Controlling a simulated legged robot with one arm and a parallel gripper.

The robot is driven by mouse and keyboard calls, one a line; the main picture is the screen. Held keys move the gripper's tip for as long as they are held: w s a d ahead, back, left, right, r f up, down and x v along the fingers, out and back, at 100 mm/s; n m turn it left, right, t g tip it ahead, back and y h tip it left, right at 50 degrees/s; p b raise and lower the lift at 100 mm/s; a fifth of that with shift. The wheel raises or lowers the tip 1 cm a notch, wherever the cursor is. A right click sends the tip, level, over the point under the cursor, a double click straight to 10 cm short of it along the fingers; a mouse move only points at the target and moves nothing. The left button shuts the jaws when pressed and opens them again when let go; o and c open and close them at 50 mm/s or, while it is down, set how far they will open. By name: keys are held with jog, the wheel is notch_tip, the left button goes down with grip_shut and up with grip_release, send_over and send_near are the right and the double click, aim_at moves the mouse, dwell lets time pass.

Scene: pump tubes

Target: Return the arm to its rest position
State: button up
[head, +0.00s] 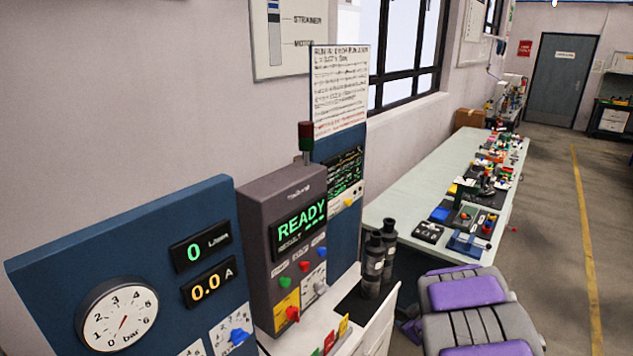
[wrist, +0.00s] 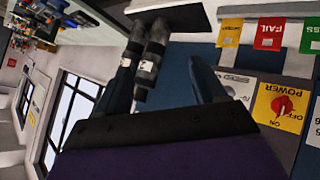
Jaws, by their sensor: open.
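My gripper (wrist: 163,80) shows in the wrist view as two dark blue fingers spread apart above a purple body. It is open, and nothing is clamped between the fingers. Two dark pump tubes (head: 374,267) stand upright side by side on a black mat at the end of the white bench. In the wrist view, which is turned over, the tubes (wrist: 149,60) appear beyond the fingers, in the gap between them. Purple and grey parts of my own body fill the lower right of the head view; the fingers cannot be made out there.
The test station (head: 285,250) reads READY, beside a blue gauge panel (head: 120,280) showing 0 and 0.0 A. Red, yellow and green cards (head: 336,337) stand at the bench front. A long table (head: 400,205) with many small parts runs along the wall. The floor (head: 555,220) at right is clear.

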jog(key=s+d+r+m+g+h+b, duration=0.1)
jog(key=s+d+r+m+g+h, duration=0.2)
jog(key=s, duration=0.5)
jog(key=s+r+m+g+h+b, duration=0.1)
jog(key=s+r+m+g+h, duration=0.15)
jog(key=s+r, duration=0.45)
jog(key=s+a+g+y+b, duration=0.1)
jog(key=s+a, duration=0.4)
jog(key=s, duration=0.5)
jog(key=s+a+m+g+y+b, duration=0.1)
jog(key=s+a, duration=0.4)
jog(key=s, duration=0.5)
jog(key=s+a+m+g+y+b, duration=0.1)
jog(key=s+a+g, duration=0.3)
jog(key=s, duration=0.6)
jog(key=shift+a+r+y, duration=0.15)
jog(key=shift+a+y, duration=0.25)
jog(key=shift+y, duration=0.45)
jog(key=shift+g, duration=0.25)
